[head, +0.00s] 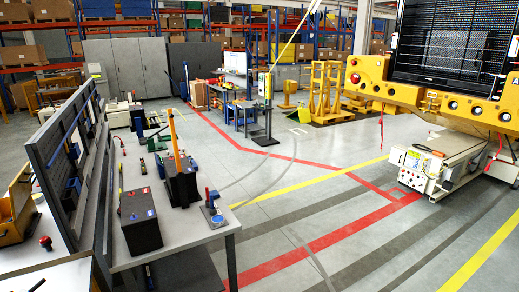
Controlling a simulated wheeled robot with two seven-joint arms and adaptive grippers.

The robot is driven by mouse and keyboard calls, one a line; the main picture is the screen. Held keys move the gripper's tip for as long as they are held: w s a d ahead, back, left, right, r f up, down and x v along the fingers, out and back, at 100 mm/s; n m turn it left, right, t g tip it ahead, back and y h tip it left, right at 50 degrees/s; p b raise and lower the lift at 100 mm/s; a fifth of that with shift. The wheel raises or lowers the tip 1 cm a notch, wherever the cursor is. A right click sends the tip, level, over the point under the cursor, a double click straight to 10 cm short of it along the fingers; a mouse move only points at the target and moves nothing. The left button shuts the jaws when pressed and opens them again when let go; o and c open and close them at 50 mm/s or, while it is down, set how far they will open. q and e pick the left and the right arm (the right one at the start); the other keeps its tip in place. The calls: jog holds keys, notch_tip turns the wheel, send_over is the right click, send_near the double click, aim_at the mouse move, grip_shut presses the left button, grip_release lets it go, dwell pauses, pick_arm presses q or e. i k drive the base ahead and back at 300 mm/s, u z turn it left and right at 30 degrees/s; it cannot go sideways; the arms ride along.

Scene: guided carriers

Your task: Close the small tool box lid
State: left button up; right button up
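I cannot tell for certain which thing is the small tool box. A yellow box-like thing (14,212) with a dark inside stands at the left edge, behind the grey tool panel, partly cut off by the frame. On the grey workbench (196,232) stands a dark box (139,221) with small red and blue marks on its top. Behind it is another dark box-like unit (181,184) with an upright orange bar (174,140). Neither of my grippers is in view.
A grey tool panel (62,130) runs along the bench's left side. A small blue-based device (214,212) stands near the bench's right edge. Open floor with red and yellow lines lies to the right. A large yellow carrier (425,98) stands at the far right.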

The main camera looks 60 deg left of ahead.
aim_at(21, 189)
jog(key=u, duration=2.25)
jog(key=i, duration=1.25)
jog(key=u, duration=1.95)
jog(key=i, duration=0.8)
jog(key=z, duration=0.2)
